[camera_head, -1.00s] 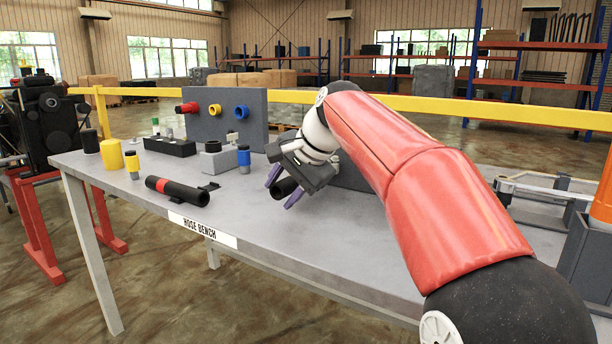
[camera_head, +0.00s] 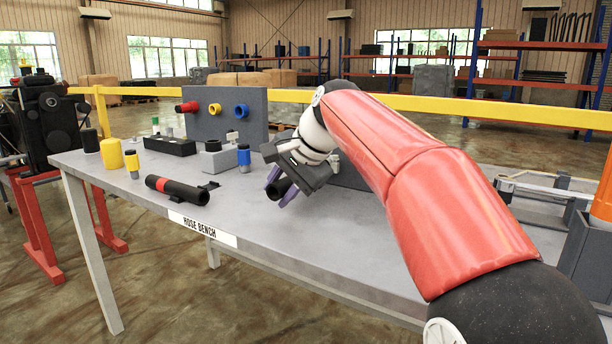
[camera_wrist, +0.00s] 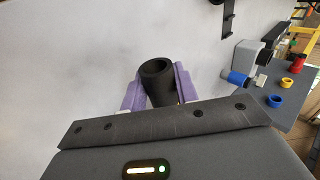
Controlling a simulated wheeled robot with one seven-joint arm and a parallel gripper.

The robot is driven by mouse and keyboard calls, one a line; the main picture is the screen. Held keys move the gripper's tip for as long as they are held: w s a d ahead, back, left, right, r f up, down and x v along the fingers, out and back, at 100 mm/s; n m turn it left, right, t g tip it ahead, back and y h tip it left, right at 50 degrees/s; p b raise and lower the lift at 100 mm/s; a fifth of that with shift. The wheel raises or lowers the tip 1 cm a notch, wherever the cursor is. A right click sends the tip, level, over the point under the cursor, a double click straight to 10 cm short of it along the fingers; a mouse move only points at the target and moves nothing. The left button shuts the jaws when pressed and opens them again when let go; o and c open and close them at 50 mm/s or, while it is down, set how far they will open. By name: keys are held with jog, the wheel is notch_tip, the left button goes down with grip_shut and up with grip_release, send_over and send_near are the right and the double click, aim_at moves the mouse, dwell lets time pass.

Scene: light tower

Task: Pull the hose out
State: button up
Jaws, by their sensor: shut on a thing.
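The black hose (camera_head: 277,189) shows as a short black tube end between the purple fingers of my gripper (camera_head: 283,190), over the right half of the bench. In the wrist view the hose (camera_wrist: 158,78) points its open round end away from my gripper (camera_wrist: 158,92). A purple finger presses on each side of it. The rest of the hose is hidden behind my gripper, so I cannot tell where its other end sits.
On the grey bench (camera_head: 300,240) lies a black tube with a red band (camera_head: 178,190). Behind are a blue-capped bottle (camera_head: 244,158), a yellow cylinder (camera_head: 111,153) and an upright grey panel (camera_head: 226,122) with red, yellow and blue ports. The bench front near my gripper is clear.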

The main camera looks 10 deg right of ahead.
jog(key=shift+s+a+b, duration=0.2)
jog(key=shift+s+a, duration=0.65)
jog(key=shift+s, duration=0.2)
jog(key=shift+s+a+b, duration=0.2)
jog(key=shift+s+a, duration=0.6)
jog(key=shift+s, duration=0.25)
